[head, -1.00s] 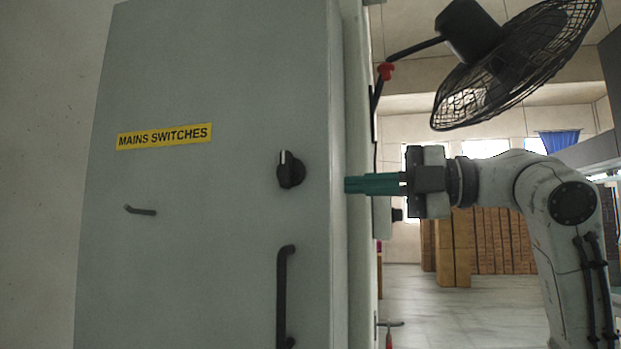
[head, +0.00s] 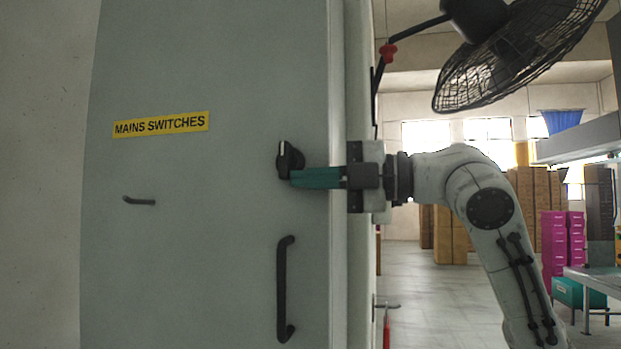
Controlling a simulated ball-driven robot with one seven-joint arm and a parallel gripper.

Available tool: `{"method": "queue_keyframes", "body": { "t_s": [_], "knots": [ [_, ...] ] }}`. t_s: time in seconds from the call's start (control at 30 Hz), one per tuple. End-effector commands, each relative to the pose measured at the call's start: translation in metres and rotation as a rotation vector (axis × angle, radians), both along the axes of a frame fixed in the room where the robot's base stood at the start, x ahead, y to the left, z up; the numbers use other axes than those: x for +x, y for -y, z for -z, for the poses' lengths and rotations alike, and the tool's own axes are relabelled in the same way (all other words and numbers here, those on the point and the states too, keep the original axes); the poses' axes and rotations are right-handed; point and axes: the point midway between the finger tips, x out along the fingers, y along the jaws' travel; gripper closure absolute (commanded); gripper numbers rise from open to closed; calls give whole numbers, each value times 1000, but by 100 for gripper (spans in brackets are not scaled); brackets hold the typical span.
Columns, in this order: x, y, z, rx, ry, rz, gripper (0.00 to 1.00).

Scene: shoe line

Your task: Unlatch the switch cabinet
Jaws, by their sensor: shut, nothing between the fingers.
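The grey switch cabinet (head: 200,230) fills the left half of the head view, its door shut. It bears a yellow "MAINS SWITCHES" label (head: 160,124). A black rotary latch knob (head: 286,157) with a pale mark sits near the door's right edge, its lower part behind my fingers. A black vertical pull handle (head: 284,290) is below it. My gripper (head: 293,177) has green fingers, shut with nothing between them. The fingertips overlap the knob's lower edge in the picture; I cannot tell whether they touch it.
A small dark lever (head: 139,201) is on the door at left. A black fan (head: 515,60) hangs at upper right. Stacked cartons (head: 540,195), magenta boxes (head: 560,245) and a table (head: 595,278) stand behind my arm. Pale floor (head: 430,295) lies open right of the cabinet.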

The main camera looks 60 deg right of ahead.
Motion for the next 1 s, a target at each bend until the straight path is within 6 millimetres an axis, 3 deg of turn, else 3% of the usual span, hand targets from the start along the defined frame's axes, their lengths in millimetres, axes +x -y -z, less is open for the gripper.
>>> {"method": "queue_keyframes", "body": {
  "t_s": [1.0],
  "knots": [
    [8,-3,16,78,207,-5,100]
  ]
}}
